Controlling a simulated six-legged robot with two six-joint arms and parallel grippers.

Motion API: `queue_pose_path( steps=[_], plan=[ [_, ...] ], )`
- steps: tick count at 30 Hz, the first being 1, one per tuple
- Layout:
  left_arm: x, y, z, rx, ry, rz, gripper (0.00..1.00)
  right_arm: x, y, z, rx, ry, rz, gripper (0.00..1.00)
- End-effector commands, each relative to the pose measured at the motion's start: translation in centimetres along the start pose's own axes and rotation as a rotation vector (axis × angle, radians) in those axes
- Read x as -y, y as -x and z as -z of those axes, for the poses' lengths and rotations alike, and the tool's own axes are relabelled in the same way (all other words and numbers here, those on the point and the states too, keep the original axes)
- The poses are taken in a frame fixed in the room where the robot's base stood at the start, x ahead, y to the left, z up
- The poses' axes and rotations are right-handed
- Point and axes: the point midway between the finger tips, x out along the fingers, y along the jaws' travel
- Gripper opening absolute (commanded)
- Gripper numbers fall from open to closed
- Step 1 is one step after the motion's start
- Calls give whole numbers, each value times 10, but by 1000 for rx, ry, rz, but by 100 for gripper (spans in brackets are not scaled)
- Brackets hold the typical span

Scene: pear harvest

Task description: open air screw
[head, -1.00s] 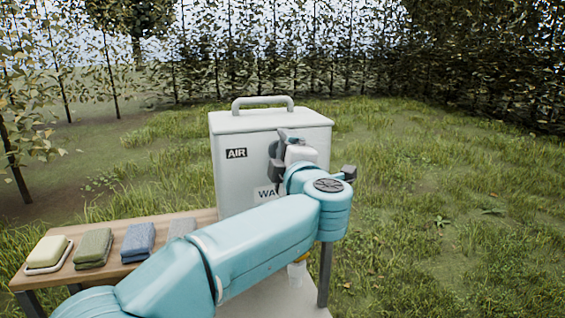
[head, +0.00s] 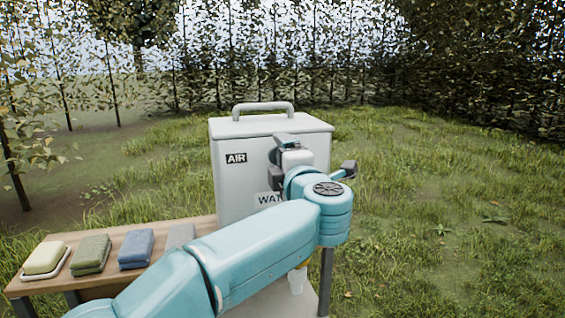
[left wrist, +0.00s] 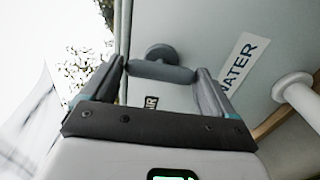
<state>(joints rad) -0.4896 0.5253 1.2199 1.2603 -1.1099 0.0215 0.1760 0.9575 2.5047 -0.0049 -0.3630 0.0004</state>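The air screw (left wrist: 160,70) is a grey round knob with a crossbar on the container front, seen in the left wrist view; my arm hides it in the head view. My left gripper (left wrist: 160,78) is open in front of it, fingers spread wide. The crossbar spans the gap between the fingertips; I cannot tell whether they touch its ends. In the head view my left gripper (head: 276,164) is close to the front of the white water container (head: 240,190). The AIR label (head: 236,158) is clear; the WATER label (head: 268,199) is partly covered. My right gripper is out of view.
A wooden bench (head: 105,243) at left holds a soap dish (head: 44,261), a green towel (head: 91,254), a blue towel (head: 136,249) and a grey towel (head: 181,235). A white spigot (left wrist: 295,92) juts out beside the WATER label. Open grass lies to the right.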

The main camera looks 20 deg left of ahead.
Motion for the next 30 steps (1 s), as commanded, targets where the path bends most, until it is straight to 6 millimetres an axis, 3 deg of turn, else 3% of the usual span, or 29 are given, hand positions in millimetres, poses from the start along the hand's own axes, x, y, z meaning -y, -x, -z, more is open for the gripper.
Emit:
queue_pose_path(
  steps=[11, 24, 30],
  plan=[
    [0, 8, 0, 1, 1, -1, 100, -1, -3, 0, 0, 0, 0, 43],
    [1, 99, -1, 3, 1, -1, 100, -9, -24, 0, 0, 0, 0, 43],
    [0, 117, -1, 1, 1, 0, 100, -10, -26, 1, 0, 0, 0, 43]
  ],
)
